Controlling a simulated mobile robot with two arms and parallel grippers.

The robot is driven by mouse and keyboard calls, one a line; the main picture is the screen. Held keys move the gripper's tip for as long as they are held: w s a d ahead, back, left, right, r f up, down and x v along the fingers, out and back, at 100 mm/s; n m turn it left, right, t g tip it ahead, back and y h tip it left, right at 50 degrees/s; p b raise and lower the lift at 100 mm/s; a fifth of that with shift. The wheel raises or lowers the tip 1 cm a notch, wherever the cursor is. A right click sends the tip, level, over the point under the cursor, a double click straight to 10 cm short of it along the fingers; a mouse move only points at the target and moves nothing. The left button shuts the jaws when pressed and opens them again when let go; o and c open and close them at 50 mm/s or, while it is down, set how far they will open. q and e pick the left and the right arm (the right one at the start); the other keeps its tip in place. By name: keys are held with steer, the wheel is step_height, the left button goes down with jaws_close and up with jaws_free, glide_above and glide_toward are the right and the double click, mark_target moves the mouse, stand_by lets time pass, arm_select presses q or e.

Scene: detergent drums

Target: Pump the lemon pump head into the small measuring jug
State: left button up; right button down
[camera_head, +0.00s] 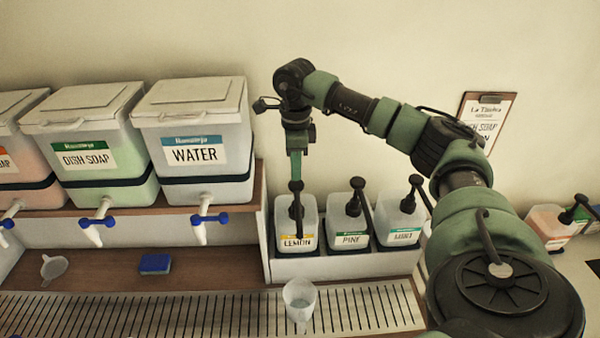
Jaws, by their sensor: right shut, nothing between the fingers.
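The lemon pump bottle (296,236) stands at the left end of a grey rack, with a yellow-edged LEMON label. Its black pump head (296,195) points up, and its spout comes toward the front. My right gripper (296,178) is shut and empty, pointing down right above the lemon pump head; I cannot tell whether it touches it. A small clear measuring jug (300,299) stands upright on the slatted drip grate in front of the lemon bottle. A second clear jug (54,268) with a handle sits on the wooden shelf at the left. My left gripper is not in view.
Pine (350,233) and mint (401,230) pump bottles stand right of lemon. Dish soap (95,150) and water (196,140) drums with blue-handled taps are on the raised shelf at left. A blue sponge (155,264) lies below them. A clipboard (487,120) hangs on the wall.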

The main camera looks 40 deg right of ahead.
stand_by(0.3)
step_height(320, 180, up, 4)
steer(key=p, duration=0.3)
step_height(320, 180, up, 2)
steer(key=shift+p, duration=0.45)
steer(key=shift+f, duration=0.1)
